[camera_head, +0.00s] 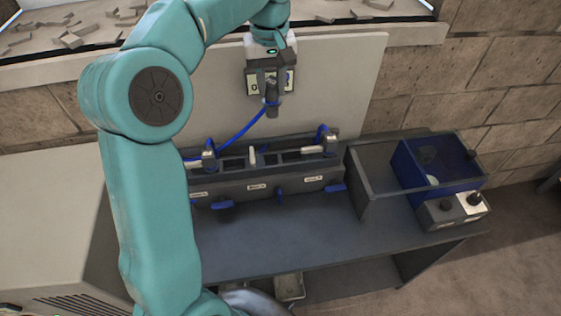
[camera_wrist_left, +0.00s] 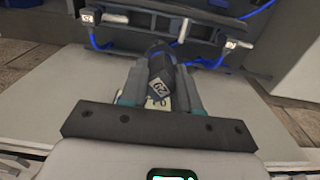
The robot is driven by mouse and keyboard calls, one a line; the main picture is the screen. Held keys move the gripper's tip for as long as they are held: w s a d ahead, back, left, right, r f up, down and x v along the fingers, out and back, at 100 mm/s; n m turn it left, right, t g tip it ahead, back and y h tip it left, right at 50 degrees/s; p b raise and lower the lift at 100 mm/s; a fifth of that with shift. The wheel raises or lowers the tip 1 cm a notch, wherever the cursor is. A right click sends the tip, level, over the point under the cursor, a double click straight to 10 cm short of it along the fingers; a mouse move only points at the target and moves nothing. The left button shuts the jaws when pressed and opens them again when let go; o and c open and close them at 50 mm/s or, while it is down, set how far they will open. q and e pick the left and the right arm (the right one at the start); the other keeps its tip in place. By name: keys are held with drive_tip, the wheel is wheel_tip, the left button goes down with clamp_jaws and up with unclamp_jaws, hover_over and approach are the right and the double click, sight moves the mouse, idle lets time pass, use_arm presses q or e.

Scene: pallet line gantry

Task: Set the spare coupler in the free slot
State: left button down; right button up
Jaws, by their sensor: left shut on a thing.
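My left gripper (camera_head: 271,100) is shut on a dark coupler (camera_head: 271,109) and holds it in the air above and behind the rack. In the left wrist view the coupler (camera_wrist_left: 160,68) sits between the two fingers and carries a white number tag. The dark slotted rack (camera_head: 262,186) stands on the bench below, with several small labels along its front. Pale-tipped couplers lie at its left (camera_head: 209,156) and right (camera_head: 327,140). Between them, part of the rack top looks empty; a short pale piece (camera_head: 252,156) stands there. My right gripper is out of view.
A blue cable (camera_head: 232,141) runs from the rack's left end up to the held coupler. A grey tray (camera_head: 372,195) with a blue bin (camera_head: 441,163) stands right of the rack, beside a small box with knobs (camera_head: 451,211). The bench front (camera_head: 290,240) is clear. A pale panel (camera_head: 350,75) rises behind.

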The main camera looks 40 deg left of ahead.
use_arm(q)
drive_tip(key=shift+s+a, duration=0.1)
drive_tip(key=f, duration=0.9)
drive_tip(key=f+p, duration=0.1)
drive_tip(key=f, duration=0.9)
drive_tip(key=shift+s+a+f, duration=0.1)
drive_tip(key=shift+a+f, duration=0.1)
drive_tip(key=shift+f, duration=0.05)
drive_tip(key=shift+a+f, duration=0.1)
drive_tip(key=shift+f, duration=0.15)
